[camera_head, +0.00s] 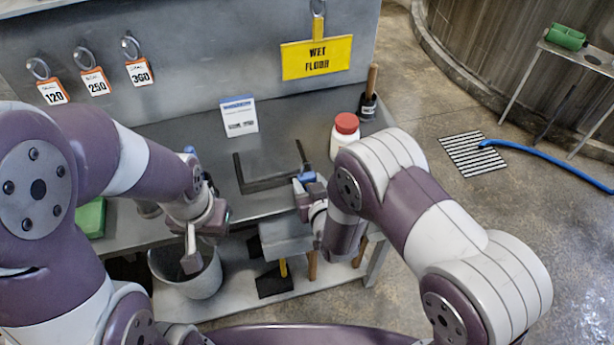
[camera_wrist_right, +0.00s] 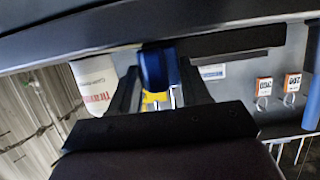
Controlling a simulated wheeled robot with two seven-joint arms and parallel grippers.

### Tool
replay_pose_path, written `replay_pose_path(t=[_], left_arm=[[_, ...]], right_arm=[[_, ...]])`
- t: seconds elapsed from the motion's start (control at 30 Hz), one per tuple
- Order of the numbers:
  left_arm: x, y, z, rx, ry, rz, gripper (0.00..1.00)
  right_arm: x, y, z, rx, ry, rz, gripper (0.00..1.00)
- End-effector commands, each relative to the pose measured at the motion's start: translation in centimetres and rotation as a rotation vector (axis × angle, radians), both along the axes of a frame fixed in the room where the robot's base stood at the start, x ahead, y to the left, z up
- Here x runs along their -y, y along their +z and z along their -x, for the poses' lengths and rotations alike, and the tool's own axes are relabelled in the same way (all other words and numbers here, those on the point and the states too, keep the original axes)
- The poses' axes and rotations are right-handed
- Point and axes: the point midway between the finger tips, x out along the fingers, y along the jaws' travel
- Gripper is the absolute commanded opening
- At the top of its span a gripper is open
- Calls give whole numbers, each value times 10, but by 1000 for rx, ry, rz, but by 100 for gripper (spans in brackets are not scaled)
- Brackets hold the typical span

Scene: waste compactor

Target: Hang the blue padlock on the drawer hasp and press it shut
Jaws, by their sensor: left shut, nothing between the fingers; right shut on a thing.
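The blue padlock (camera_wrist_right: 155,68) is between the fingers of my right gripper (camera_wrist_right: 160,85) in the right wrist view. In the head view a small blue part of it (camera_head: 306,176) shows at my right gripper (camera_head: 304,184), by the front right of a dark U-shaped frame on the bench. My right gripper is shut on the padlock. The shackle is mostly hidden, and I cannot make out the hasp. My left gripper (camera_head: 191,258) is shut and empty, pointing down over a grey bin. A grey drawer-like box (camera_head: 286,240) sits under the bench edge.
The dark frame (camera_head: 270,183) lies on the bench. A white bottle with red cap (camera_head: 345,130), a white card (camera_head: 239,117) and a brush holder (camera_head: 368,103) stand behind. The bin (camera_head: 200,282) is on the lower shelf. A green object (camera_head: 92,218) lies at left.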

Motion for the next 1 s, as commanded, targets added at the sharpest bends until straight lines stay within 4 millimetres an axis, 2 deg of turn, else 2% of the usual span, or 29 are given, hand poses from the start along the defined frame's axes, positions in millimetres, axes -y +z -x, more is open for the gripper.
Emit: replay_pose_path(t=[0.1,0.57,1.0], left_arm=[[0,10,0,0,0,0,0],[0,36,0,0,0,0,0],[0,36,0,0,0,0,0]], right_arm=[[0,13,0,2,0,-1,22],[0,44,0,2,0,-1,22],[1,44,0,1,-1,0,22]])
